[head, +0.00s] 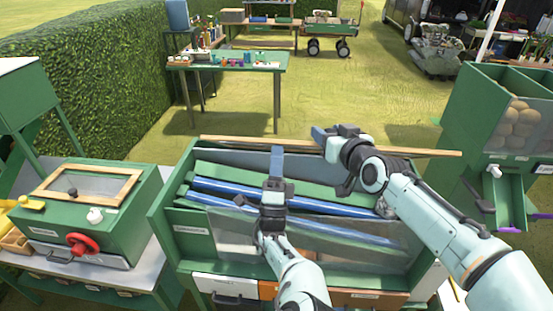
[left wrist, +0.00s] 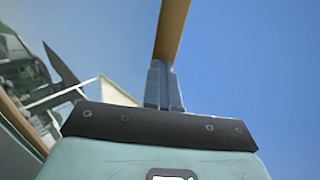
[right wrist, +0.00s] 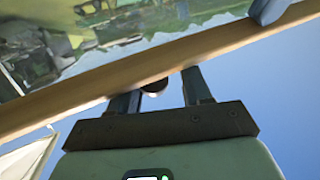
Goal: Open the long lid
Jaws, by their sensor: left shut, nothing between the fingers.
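The long lid (head: 231,143) is raised, its wooden edge running across the back of the green bin (head: 160,222). A greyish pane shows below that edge. My left gripper (head: 277,153) is shut and empty, in front of the pane; in the left wrist view its fingertips (left wrist: 164,65) are together, with the wooden bar (left wrist: 173,25) just beyond them. My right gripper (head: 335,132) is at the wooden edge. In the right wrist view its fingers (right wrist: 168,88) are apart, close to the wooden bar (right wrist: 70,93), with a small dark round part between them. Whether they touch it is unclear.
Long blue and green pieces (head: 240,190) lie in the bin, behind a clear front panel (head: 340,242). A green box with a red knob (head: 82,245) stands left. A green dispenser (head: 500,110) stands right. Grass lies open behind, before a green table (head: 240,62).

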